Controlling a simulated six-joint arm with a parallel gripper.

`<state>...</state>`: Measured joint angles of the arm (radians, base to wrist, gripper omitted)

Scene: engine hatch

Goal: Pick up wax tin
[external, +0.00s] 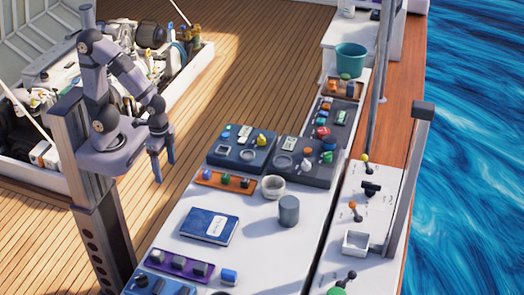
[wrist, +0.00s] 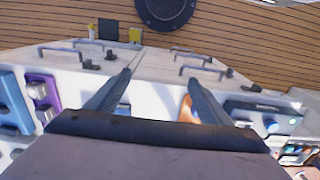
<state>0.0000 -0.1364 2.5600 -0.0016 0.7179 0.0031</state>
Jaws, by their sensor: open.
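I cannot tell for certain which item is the wax tin. A white round container (external: 272,187) and a grey-blue cylinder (external: 289,210) stand upright on the white counter (external: 255,222) in the external view. My gripper (external: 165,170) hangs in the air to the left of the counter, apart from both. In the wrist view my gripper (wrist: 160,77) has its two fingers spread, with nothing between them. Neither container can be made out clearly in the wrist view.
A blue book (external: 208,226), an orange tray (external: 226,182) and dark control panels (external: 242,148) occupy the counter. A purple tray (external: 178,264) lies at its near end. A green bucket (external: 350,58) stands at the far end. Wooden deck (external: 235,60) lies beyond my arm.

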